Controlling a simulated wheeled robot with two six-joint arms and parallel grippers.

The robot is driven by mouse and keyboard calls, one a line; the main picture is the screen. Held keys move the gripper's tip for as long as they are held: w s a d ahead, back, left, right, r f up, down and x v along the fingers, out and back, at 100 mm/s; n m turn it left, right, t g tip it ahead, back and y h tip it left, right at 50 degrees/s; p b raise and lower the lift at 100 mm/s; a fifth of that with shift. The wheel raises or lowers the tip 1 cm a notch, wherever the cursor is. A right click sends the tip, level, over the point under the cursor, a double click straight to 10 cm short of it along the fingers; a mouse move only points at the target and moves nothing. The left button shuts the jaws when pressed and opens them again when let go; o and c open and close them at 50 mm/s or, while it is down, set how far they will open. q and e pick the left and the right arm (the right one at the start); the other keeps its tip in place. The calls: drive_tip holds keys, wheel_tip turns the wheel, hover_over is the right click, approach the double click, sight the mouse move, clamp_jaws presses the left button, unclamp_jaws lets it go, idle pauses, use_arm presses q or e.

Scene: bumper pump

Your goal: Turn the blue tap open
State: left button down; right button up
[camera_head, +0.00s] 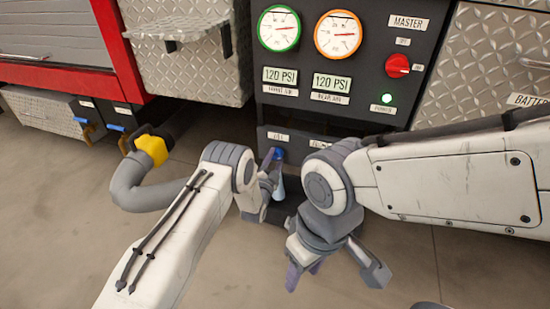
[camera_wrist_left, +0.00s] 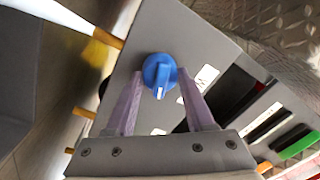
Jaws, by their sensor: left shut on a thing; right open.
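The blue tap (camera_wrist_left: 160,72) is a round knob with a raised grip and a white mark, on a grey panel, in the left wrist view. In the head view only a bit of the blue tap (camera_head: 278,153) shows, low on the dark panel, behind my left gripper (camera_head: 271,163). My left gripper (camera_wrist_left: 160,79) is shut on the tap, one purple finger on each side of it. The white mark points toward the gripper's base in the wrist view. My right gripper (camera_head: 333,279) is open and empty, pointing down in front of the panel.
The dark panel (camera_head: 368,75) carries two gauges, a red master switch (camera_head: 397,66) and a green power light (camera_head: 387,98). A grey hose (camera_head: 140,182) with a yellow coupling (camera_head: 153,148) is at left. A metal step (camera_head: 178,27) juts out at upper left. The floor is clear at lower left.

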use_arm(q)
drive_tip(key=shift+a+m+p, duration=0.1)
drive_tip(key=shift+m+p, duration=0.25)
drive_tip(key=shift+m, duration=1.65)
drive_tip(key=shift+f, duration=0.1)
drive_tip(key=shift+c, duration=1.3)
unclamp_jaws()
drive_tip(key=shift+s+p, duration=0.35)
drive_tip(key=p+v, duration=0.4)
drive_tip(key=v, duration=0.5)
drive_tip(key=shift+s+a, duration=0.3)
drive_tip(key=shift+s, duration=0.05)
